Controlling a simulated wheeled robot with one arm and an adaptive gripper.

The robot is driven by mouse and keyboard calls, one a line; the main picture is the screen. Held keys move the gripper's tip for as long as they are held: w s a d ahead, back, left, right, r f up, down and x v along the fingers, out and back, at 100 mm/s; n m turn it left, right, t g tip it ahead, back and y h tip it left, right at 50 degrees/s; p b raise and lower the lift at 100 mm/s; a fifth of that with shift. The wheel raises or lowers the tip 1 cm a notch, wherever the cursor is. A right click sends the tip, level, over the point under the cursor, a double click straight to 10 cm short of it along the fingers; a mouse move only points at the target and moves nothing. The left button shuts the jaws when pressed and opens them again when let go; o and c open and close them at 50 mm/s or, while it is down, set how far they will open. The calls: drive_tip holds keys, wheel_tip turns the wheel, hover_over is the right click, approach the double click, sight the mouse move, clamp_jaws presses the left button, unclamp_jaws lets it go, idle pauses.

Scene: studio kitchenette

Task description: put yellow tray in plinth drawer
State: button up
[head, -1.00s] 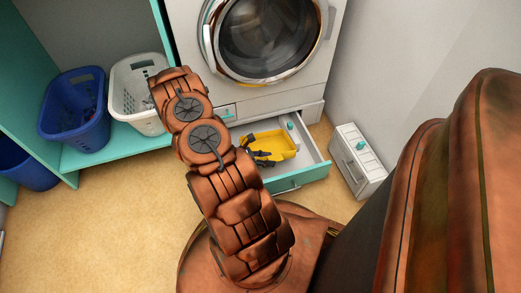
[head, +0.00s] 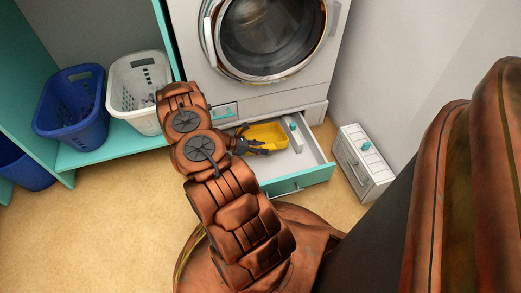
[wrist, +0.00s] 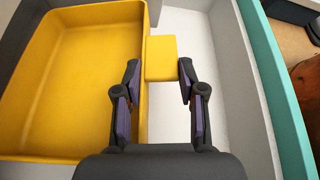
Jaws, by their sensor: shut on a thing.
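The yellow tray (head: 267,133) is inside the open plinth drawer (head: 306,179), toward its back, under the washing machine. In the wrist view the tray (wrist: 75,75) fills the left side, open side up and empty. A yellow tab (wrist: 161,58) on its right side sits between the fingers of my gripper (wrist: 159,70), which is shut on it. In the head view my gripper (head: 241,144) is at the tray's left end, partly hidden by my arm. I cannot tell whether the tray rests fully on the drawer floor (wrist: 188,22).
The washing machine (head: 262,88) stands above the drawer. A small white cabinet (head: 364,163) stands on the floor to the right, near the wall. A white basket (head: 137,88) and a blue basket (head: 71,112) sit on the teal shelf at left. Open floor lies front left.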

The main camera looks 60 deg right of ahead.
drive_tip(key=shift+w+d+f, duration=0.15)
drive_tip(key=shift+f, duration=0.05)
drive_tip(key=o, duration=1.2)
